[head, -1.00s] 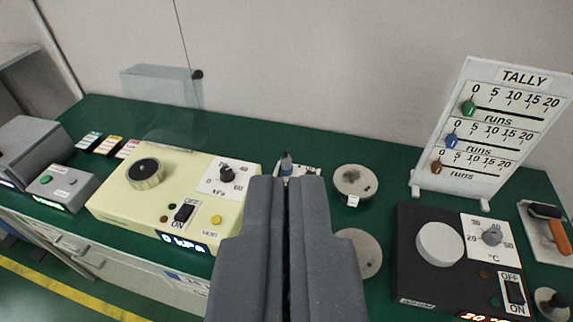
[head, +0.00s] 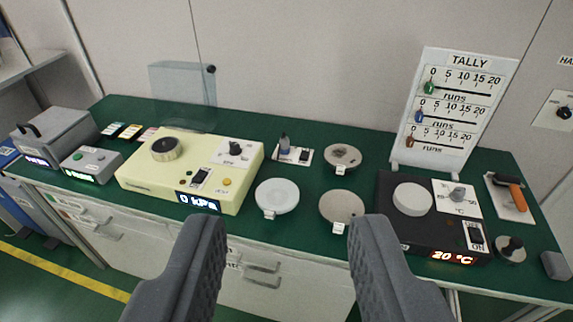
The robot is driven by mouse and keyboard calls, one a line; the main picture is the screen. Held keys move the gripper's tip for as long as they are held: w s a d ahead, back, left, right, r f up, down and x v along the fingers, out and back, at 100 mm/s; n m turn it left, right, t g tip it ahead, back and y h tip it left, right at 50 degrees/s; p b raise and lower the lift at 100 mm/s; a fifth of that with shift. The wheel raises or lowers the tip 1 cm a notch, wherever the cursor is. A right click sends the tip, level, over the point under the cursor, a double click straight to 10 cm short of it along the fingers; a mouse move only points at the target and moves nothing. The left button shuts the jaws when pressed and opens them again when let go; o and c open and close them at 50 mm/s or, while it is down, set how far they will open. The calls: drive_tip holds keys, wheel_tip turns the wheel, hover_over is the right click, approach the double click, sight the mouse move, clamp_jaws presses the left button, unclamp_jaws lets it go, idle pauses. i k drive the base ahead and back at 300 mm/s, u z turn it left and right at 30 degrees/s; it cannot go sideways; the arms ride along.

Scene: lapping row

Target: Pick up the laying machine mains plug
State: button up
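I cannot make out a thing that is clearly the laying machine mains plug. A small upright grey-blue piece (head: 284,143) stands at the left end of a white plate with a dark switch (head: 304,155) at the back middle of the bench; whether it is a plug I cannot tell. The cream machine (head: 150,178) with a knob, a switch and a "0 kPa" display stands left of it. The black machine (head: 395,238) with a pale disc and a "20 °C" display stands at the right. My gripper (head: 288,228) is open and empty, its fingers wide apart in front of the bench.
Three round discs (head: 277,197) with small tags lie mid-bench. Grey boxes (head: 55,130) stand at the left, a clear panel (head: 182,92) behind the cream machine. The tally board (head: 455,105) stands at the back right. An orange-handled tool (head: 510,187) and grey block (head: 556,265) lie far right.

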sight(284, 141)
drive_tip(key=z, duration=0.05)
drive_tip(key=k, duration=0.55)
drive_tip(key=u, duration=0.6)
drive_tip(key=i, duration=1.4)
drive_tip(key=z, duration=0.25)
drive_tip(key=i, duration=1.25)
drive_tip(key=z, duration=0.8)
